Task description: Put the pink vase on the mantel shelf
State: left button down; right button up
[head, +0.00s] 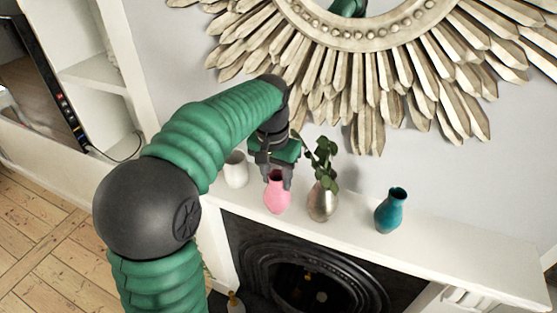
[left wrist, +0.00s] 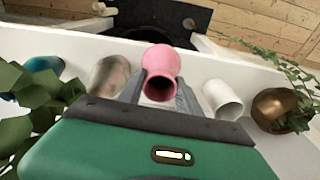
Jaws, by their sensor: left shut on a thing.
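The pink vase (head: 277,196) is upright at the white mantel shelf (head: 432,251), between a white vase and a silver vase. My left gripper (head: 277,178) reaches down from above and is shut on the vase's upper part. In the left wrist view the pink vase (left wrist: 161,66) sits between the two grey fingers (left wrist: 160,92), its dark mouth facing the camera. The vase looks to be at shelf level; whether its base touches the shelf I cannot tell. The shelf (left wrist: 225,66) also shows in the left wrist view. My right gripper is not in view.
A white vase (head: 236,170) stands left of the pink vase. A silver vase (head: 322,203) with a leafy plant stands close on its right, and a teal vase (head: 391,211) farther right. A sunburst mirror (head: 380,40) hangs above. The shelf's right end is clear.

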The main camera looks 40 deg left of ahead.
pick_arm(q)
jog(key=w+a+f+p, duration=0.4)
jog(key=w+a+p, duration=0.1)
jog(key=a, duration=0.2)
jog(key=shift+w+f+p, duration=0.2)
jog(key=shift+w+p, duration=0.2)
jog(key=c, duration=1.3)
grip_release()
jog(key=shift+w+f, duration=0.1)
jog(key=shift+f, duration=0.1)
jog(key=o, duration=0.5)
jog(key=shift+w+a+f, duration=0.15)
jog(key=shift+w+a, duration=0.05)
jog(key=shift+w, duration=0.15)
jog(key=shift+c, duration=0.2)
notch_tip(320, 180, up, 12)
jog(key=s+b, duration=0.1)
jog(key=b, duration=0.1)
jog(key=shift+s+d+r, duration=0.15)
jog(key=shift+s+r, duration=0.1)
jog(key=shift+s, duration=0.1)
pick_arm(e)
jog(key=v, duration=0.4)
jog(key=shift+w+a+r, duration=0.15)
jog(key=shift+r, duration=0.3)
